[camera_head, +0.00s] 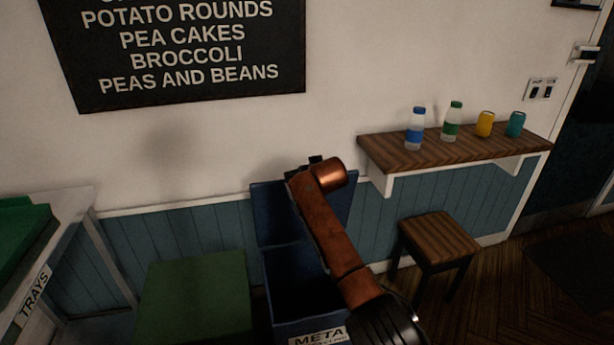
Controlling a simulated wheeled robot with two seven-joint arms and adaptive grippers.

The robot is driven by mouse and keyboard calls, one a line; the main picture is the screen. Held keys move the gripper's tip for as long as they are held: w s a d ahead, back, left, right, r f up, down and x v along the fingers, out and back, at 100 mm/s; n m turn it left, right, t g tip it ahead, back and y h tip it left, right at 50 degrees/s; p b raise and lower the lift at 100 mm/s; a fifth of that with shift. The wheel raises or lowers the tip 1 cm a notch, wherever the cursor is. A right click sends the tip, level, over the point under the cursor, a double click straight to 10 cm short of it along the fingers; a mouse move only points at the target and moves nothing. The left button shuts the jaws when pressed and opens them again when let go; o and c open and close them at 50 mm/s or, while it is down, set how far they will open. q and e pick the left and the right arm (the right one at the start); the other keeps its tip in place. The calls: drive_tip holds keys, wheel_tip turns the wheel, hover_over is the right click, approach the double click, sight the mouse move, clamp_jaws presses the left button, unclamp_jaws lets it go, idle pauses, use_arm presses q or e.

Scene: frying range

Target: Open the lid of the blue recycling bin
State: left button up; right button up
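The blue recycling bin (283,272) stands against the wall in the lower middle of the head view, with a partly cut-off white label on its front. Its blue lid (272,228) is raised and stands upright at the back, and the dark inside of the bin shows. My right arm, copper-coloured, reaches over the bin from the lower right and covers part of the lid and opening. Only small black parts of my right gripper (315,160) show near the lid's top edge. Its fingers are hidden, and I cannot tell whether it touches the lid. My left gripper is out of view.
A green-topped bin (196,295) stands directly left of the blue bin. A tray stand (62,240) is at the far left. A wooden stool (438,238) and a wall shelf (385,150) with two bottles and two cans are on the right.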

drive_tip(key=shift+a+f, duration=0.1)
drive_tip(key=shift+f, duration=0.15)
drive_tip(key=o, duration=1.7)
drive_tip(key=shift+r, duration=0.2)
drive_tip(key=shift+s+a, duration=0.15)
drive_tip(key=shift+s, duration=0.05)
drive_tip(key=v, duration=1.1)
drive_tip(key=shift+s+d+r, duration=0.15)
drive_tip(key=shift+d, duration=0.15)
